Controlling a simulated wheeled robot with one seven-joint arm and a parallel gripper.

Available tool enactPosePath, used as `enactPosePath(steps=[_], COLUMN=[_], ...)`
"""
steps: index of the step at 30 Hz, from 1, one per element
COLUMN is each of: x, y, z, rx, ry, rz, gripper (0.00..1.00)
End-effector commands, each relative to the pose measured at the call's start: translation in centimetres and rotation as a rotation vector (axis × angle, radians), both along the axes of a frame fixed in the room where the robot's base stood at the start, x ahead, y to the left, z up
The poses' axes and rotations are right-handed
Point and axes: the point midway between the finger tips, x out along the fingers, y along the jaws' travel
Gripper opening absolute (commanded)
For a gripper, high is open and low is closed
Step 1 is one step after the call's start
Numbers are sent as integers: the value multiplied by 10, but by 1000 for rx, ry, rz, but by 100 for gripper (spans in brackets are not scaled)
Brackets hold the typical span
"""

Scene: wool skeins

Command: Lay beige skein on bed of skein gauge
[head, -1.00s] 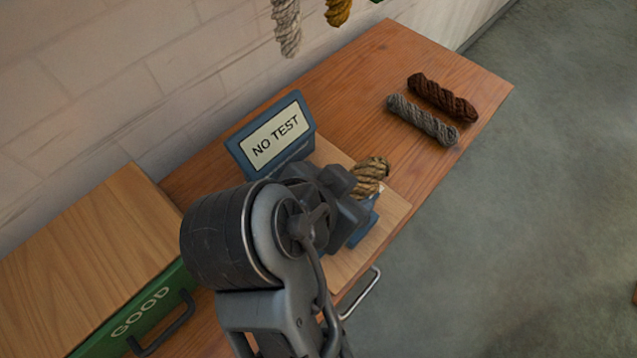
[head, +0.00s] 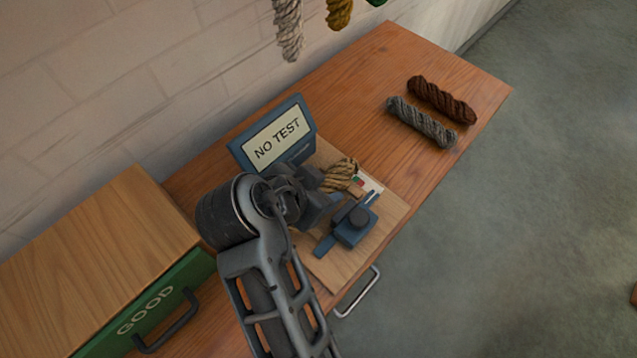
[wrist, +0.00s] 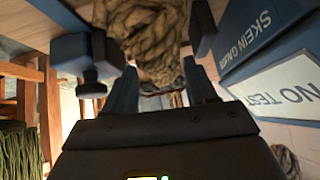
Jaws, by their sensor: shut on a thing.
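The beige skein (head: 341,173), a twisted tan bundle, is at my gripper (head: 322,188) in the head view. My gripper is shut on it, and the wrist view shows the coils (wrist: 150,35) at the fingers. The skein gauge has a blue display (head: 277,136) reading NO TEST, a wooden base board (head: 385,218) and a blue block with a dark knob (head: 354,226). The skein is over the board between the display and the block. My gripper and arm hide part of it and of the bed, so I cannot tell whether it touches the bed.
A grey skein (head: 421,121) and a dark brown skein (head: 442,100) lie on the wooden bench (head: 375,68) at the far right. A green drawer marked GOOD (head: 150,308) is at the lower left. Other skeins hang on the wall above, including a mustard one (head: 339,13).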

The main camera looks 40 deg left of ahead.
Motion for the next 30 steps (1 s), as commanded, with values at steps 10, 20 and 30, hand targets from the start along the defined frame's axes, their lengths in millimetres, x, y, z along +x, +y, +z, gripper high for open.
enactPosePath(steps=[10,20,30], x=[0,-7,-51], y=[0,1,0], z=[-1,9,59], rx=[0,2,4], ry=[0,-1,-2], rz=[0,3,2], gripper=[68,68,68])
